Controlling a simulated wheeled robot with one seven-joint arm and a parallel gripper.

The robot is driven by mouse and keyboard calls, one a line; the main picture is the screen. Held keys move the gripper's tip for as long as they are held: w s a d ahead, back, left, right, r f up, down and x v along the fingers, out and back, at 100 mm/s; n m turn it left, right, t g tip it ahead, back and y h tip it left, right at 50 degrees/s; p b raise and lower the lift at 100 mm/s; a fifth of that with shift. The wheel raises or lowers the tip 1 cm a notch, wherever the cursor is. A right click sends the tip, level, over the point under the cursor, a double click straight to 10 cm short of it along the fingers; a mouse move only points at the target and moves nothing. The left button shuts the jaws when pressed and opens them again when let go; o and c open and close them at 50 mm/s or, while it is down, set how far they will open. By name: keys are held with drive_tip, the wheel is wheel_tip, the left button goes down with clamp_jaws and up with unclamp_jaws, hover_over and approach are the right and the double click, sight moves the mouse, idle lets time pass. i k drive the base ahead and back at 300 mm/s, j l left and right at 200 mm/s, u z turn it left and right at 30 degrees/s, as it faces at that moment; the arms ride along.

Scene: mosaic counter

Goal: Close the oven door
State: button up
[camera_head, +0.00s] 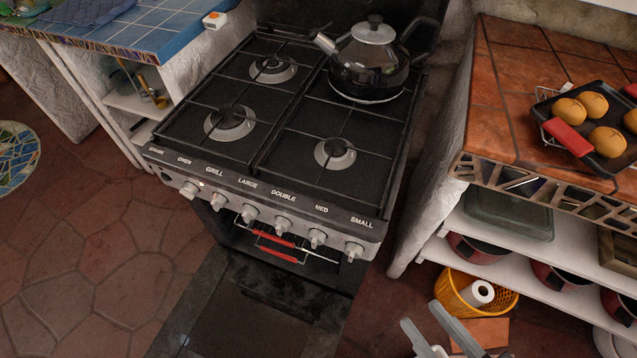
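The oven (270,200) is part of a black stove with a row of knobs along its front panel. Its door (250,318) is folded down, a dark panel reaching forward over the floor to the bottom edge of the picture. The oven opening shows below the knobs, with a wire rack and red grips (276,246) inside. The near end of the door is cut off by the picture edge. My gripper (422,314) is at the bottom, to the right of the door and apart from it in the picture. Its two grey fingers are spread, with nothing between them.
A black kettle (372,66) stands on the back right burner. To the right, a tiled counter (500,90) holds a tray of buns (608,165); shelves below hold pots. A yellow basket (452,292) with a paper roll lies near my gripper. Floor left of the door is clear.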

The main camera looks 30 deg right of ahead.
sight(235, 305)
drive_tip(key=j+z, duration=0.2)
drive_tip(key=k, duration=0.45)
drive_tip(key=k+u, duration=0.1)
drive_tip(key=u, duration=0.3)
drive_tip(key=k+u, duration=0.1)
drive_tip(key=u, duration=0.65)
drive_tip(key=i+j+u, duration=0.15)
drive_tip(key=i+j, duration=0.35)
drive_tip(key=j, duration=0.25)
drive_tip(key=i+j+u, duration=0.15)
drive_tip(key=i+j, duration=0.4)
drive_tip(key=j, duration=0.1)
